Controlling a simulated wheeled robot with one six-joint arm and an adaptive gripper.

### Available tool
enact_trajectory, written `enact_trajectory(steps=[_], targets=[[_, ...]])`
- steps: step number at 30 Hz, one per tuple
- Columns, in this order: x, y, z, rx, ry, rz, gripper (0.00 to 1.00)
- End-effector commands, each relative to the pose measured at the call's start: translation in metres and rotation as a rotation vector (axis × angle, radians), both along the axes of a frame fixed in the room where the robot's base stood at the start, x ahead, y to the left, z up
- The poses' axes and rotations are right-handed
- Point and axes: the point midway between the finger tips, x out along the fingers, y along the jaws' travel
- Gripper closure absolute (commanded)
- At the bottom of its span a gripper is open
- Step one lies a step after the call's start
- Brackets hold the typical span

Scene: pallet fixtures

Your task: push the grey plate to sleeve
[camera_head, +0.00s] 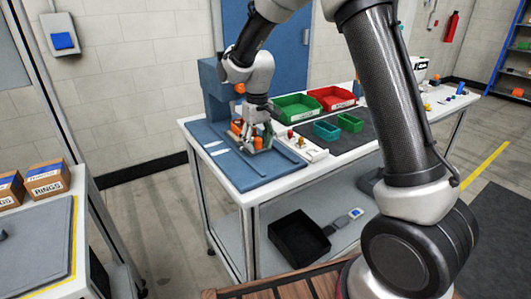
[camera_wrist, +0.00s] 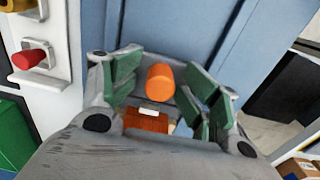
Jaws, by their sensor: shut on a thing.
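My gripper (camera_head: 257,122) is low over the blue fixture (camera_head: 240,177) on the white workbench. In the wrist view its green-padded fingers (camera_wrist: 160,88) are around an orange cylinder (camera_wrist: 160,81), shut on it. In the head view, orange and green parts crowd under the fingers. The grey plate is mostly hidden there, and I cannot make out its edges. A tall blue housing (camera_head: 214,97) stands at the fixture's back left; I cannot tell whether it is the sleeve.
A white panel with red and yellow knobs (camera_head: 308,151) sits right of the fixture. The fixture's front left is clear.

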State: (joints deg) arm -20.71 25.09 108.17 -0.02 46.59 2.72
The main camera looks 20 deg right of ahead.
Motion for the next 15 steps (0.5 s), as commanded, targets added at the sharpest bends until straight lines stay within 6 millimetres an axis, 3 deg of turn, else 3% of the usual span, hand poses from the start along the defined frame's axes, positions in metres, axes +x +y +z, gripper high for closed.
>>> enact_trajectory(steps=[15], targets=[[0.023, 0.009, -0.006, -0.001, 0.013, -0.002, 0.65]])
